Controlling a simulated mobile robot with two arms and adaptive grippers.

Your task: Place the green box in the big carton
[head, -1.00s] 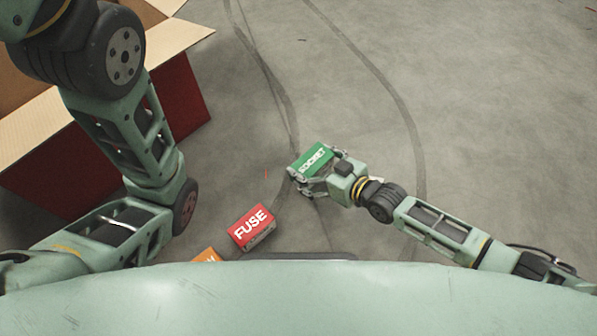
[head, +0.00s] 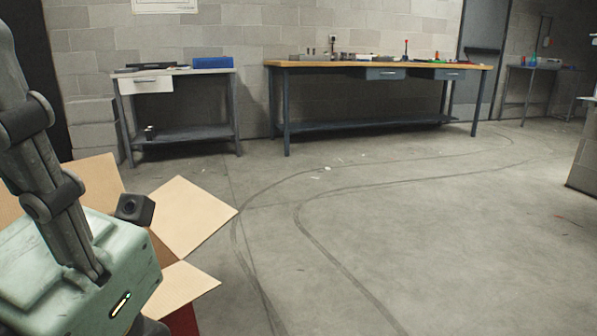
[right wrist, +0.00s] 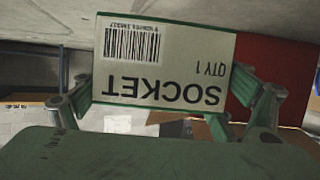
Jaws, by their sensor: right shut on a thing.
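The green box (right wrist: 160,68) fills the middle of the right wrist view, its pale SOCKET label upside down. My right gripper (right wrist: 172,98) is shut on it, a finger at each side. The big carton (head: 190,215) stands at the lower left of the head view, with tan flaps spread open and a bit of red side showing. My left gripper (head: 45,185) is large in front of the carton and hides much of it. Its fingertips are cut off by the frame, so its opening cannot be told. The right gripper is outside the head view.
A white-topped table (head: 178,72) and a long wooden-topped workbench (head: 380,66) stand along the back wall. The floor (head: 400,220) right of the carton is clear. A red surface (right wrist: 275,65) shows behind the green box in the right wrist view.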

